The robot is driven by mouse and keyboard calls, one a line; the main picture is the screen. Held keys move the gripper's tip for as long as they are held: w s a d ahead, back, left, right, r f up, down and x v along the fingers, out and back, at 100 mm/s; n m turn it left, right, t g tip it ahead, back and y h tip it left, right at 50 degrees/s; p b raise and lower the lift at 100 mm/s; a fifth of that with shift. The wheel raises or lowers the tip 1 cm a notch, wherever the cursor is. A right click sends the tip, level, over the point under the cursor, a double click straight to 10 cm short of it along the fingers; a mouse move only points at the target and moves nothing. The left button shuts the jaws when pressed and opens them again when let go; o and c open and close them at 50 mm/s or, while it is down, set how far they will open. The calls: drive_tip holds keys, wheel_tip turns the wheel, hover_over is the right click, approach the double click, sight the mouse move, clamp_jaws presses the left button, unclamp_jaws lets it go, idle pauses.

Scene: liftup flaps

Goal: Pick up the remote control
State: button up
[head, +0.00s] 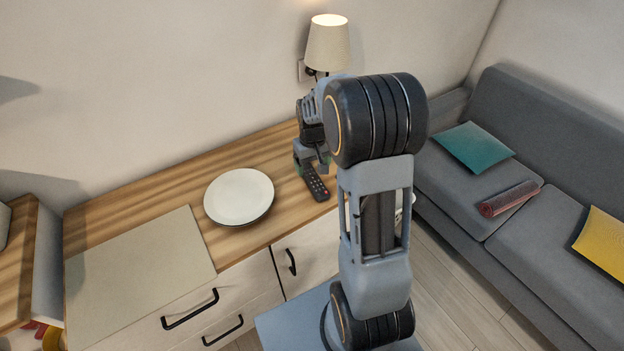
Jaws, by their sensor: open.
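The remote control (316,184) is dark with small buttons and lies on the wooden counter top, right of the white plate. My gripper (311,170) is open at the far end of my arm, pointing down over the upper end of the remote. That end of the remote is partly hidden by the gripper. I cannot tell whether the fingers touch the remote or stand around it.
The white plate (239,197) lies left of the remote, and a pale mat (140,272) covers the counter's left part. A lamp (327,45) stands behind my arm. A grey sofa (540,135) with cushions is at the right. Bare wood shows behind the plate.

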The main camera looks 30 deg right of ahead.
sight(312, 177)
wheel_tip(312, 177, down, 5)
drive_tip(key=shift+a, duration=0.1)
idle(0.3)
drive_tip(key=c, duration=1)
